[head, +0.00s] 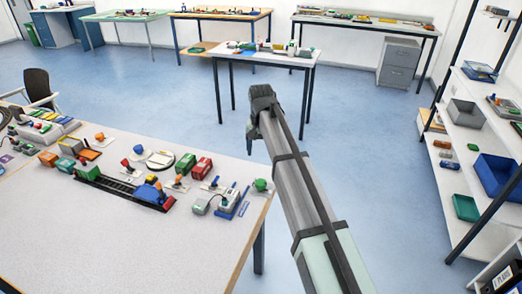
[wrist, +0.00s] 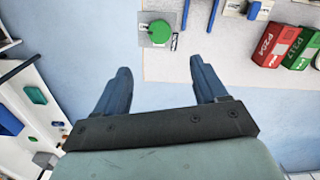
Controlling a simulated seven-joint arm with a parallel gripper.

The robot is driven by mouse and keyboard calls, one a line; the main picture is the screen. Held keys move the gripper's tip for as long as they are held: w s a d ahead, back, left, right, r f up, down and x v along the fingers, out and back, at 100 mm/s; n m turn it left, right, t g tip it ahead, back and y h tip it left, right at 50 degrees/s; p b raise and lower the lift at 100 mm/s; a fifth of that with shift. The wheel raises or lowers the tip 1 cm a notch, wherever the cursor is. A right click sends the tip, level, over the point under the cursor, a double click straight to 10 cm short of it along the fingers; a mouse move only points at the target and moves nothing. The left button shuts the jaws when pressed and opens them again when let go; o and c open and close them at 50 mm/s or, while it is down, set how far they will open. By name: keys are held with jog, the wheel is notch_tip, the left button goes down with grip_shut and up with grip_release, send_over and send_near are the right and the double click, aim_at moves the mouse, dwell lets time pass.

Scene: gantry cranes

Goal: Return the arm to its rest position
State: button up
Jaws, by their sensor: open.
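My arm reaches out over the open floor, to the right of the near table (head: 120,240). In the head view my gripper (head: 254,122) is at the far end of the arm, seen from behind, and its fingertips are hard to make out. In the wrist view my gripper (wrist: 162,82) shows two dark blue fingers set wide apart with nothing between them. Blue floor and the table's edge lie beyond the fingers. The gripper touches nothing that I can see.
A green knob on a small plate (wrist: 160,32) sits near the table edge. Red and green containers (head: 200,168) and a toy train (head: 150,195) stand on the table. A shelf rack (head: 478,118) with bins is at the right. A smaller table (head: 265,57) stands beyond the arm.

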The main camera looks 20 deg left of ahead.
dwell(0.3)
jog(key=s+d+f+m, duration=0.1)
jog(key=s+d+f, duration=0.1)
jog(key=d+f, duration=1.7)
jog(key=s+d+f+m, duration=0.1)
jog(key=s+d+f, duration=0.35)
jog(key=d, duration=0.35)
jog(key=s+d+f, duration=0.4)
jog(key=s+d, duration=0.1)
jog(key=d, duration=0.4)
jog(key=s+d+f+m, duration=0.1)
jog(key=s+d+f, duration=0.4)
jog(key=d, duration=0.3)
jog(key=s+f+g, duration=0.3)
jog(key=s+f, duration=0.7)
jog(key=s, duration=0.4)
jog(key=s+f+g, duration=0.3)
jog(key=s+f, duration=0.7)
jog(key=s, duration=0.5)
jog(key=shift+g, duration=0.4)
